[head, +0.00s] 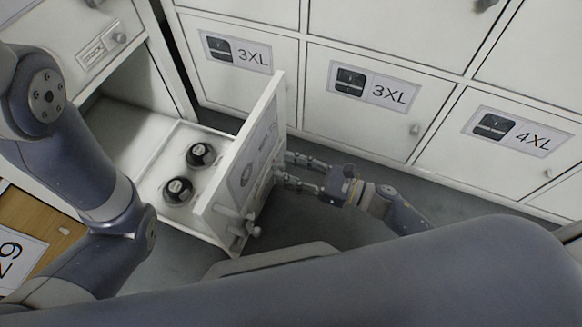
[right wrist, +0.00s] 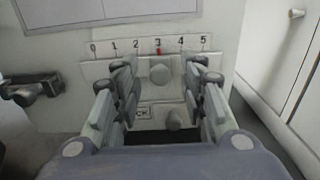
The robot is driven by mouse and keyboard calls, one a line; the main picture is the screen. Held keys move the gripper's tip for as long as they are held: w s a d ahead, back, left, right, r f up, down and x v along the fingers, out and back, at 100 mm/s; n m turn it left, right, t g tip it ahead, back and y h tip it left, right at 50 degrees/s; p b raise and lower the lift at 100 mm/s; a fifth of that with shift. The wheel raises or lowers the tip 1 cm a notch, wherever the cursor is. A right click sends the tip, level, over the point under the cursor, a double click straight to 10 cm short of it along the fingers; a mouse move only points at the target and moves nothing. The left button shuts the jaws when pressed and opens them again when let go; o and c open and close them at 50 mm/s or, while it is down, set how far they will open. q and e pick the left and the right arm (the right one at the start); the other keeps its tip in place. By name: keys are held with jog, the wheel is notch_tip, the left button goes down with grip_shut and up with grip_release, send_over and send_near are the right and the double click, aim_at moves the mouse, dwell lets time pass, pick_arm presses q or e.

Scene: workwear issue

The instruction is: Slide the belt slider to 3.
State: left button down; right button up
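The belt slider is a round grey knob (right wrist: 160,72) on the drawer front, below a printed scale (right wrist: 97,47) from 0 to 5. The knob lines up with the 3, which has a red mark (right wrist: 158,51). My right gripper (head: 287,169) is at the outer face of the open drawer's front panel. In the right wrist view its fingers stand apart on both sides of the knob, with a visible gap on each side. The knob is hidden in the head view. My left arm shows at the left, but its gripper is out of view.
The open drawer (head: 210,231) holds two round black items (head: 201,154). A second knob (right wrist: 174,118) sits below the slider, beside a partly hidden label ending in "CK". A handle (right wrist: 32,90) sticks out at the left. Locker doors marked 3XL (head: 365,105) and 4XL stand behind.

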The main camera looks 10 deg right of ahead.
jog(key=v, duration=1.2)
dwell(0.3)
